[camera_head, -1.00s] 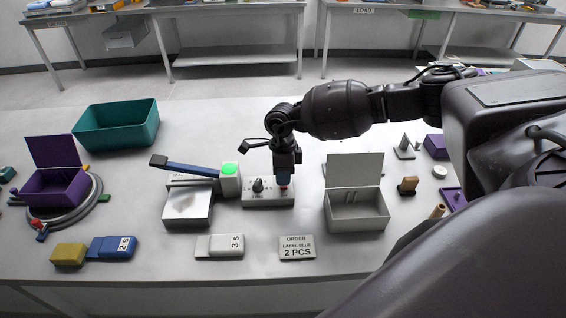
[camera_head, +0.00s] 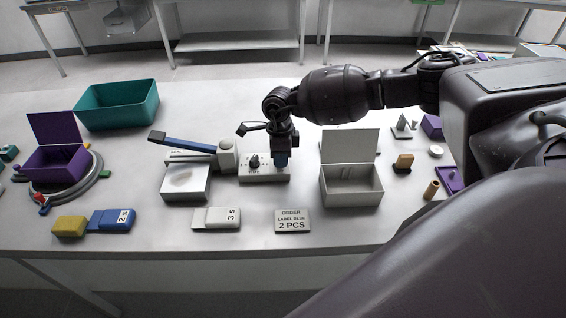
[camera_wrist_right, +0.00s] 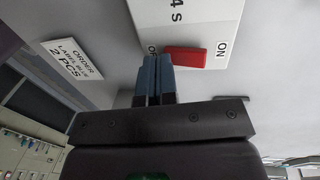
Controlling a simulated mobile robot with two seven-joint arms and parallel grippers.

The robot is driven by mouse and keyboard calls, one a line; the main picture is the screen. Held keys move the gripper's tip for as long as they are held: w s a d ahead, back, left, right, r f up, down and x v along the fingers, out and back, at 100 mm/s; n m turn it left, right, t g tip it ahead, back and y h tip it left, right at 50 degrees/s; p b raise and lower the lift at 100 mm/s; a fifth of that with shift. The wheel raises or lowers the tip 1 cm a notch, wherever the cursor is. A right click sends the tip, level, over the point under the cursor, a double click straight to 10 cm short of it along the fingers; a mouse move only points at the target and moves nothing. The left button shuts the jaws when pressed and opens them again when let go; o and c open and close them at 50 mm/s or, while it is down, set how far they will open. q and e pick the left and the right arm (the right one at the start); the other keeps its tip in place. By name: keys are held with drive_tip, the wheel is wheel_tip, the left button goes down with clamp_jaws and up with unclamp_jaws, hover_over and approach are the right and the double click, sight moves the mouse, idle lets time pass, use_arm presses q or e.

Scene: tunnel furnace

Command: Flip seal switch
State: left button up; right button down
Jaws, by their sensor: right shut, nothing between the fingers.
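A pale control box (camera_head: 252,176) with a black knob (camera_head: 254,161) stands mid-table. In the right wrist view, its panel (camera_wrist_right: 195,18) carries a red switch (camera_wrist_right: 185,57) with "ON" at one end and partly hidden lettering at the other. My right gripper (camera_head: 281,160) is shut and empty, its blue fingertips over the right part of the box. In the wrist view the fingertips (camera_wrist_right: 152,62) are beside the switch's end away from "ON"; whether they touch it I cannot tell. The red switch is hidden in the head view. My left gripper is out of view.
Left of the box stands a sealer with a blue lever (camera_head: 190,144) and a pale block (camera_head: 228,152). A grey lidded box (camera_head: 352,188) is close on the right. An order card (camera_head: 292,222) lies in front. A teal bin (camera_head: 117,104) stands behind left.

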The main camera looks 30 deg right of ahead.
drive_tip(key=shift+w, duration=0.2)
drive_tip(key=shift+w+f, duration=0.15)
drive_tip(key=shift+w, duration=0.1)
drive_tip(key=shift+d, duration=0.1)
drive_tip(key=shift+w+d+r+b, duration=0.3)
drive_tip(key=shift+w+r, duration=0.05)
drive_tip(key=shift+w, duration=0.2)
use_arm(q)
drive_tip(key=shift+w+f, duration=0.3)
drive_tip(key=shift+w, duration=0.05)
use_arm(e)
drive_tip(key=shift+r, duration=0.15)
drive_tip(key=shift+r, duration=0.25)
drive_tip(key=r, duration=0.1)
drive_tip(key=r+p, duration=0.2)
drive_tip(key=r, duration=0.1)
drive_tip(key=shift+s+a+r, duration=0.1)
drive_tip(key=shift+s+a, duration=0.15)
drive_tip(key=shift+s, duration=0.05)
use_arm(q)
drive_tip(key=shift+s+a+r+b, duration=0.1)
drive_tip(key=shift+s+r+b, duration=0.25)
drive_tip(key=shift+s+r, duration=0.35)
use_arm(e)
wheel_tip(320, 180, up, 9)
drive_tip(key=s+a, duration=0.1)
drive_tip(key=s, duration=0.1)
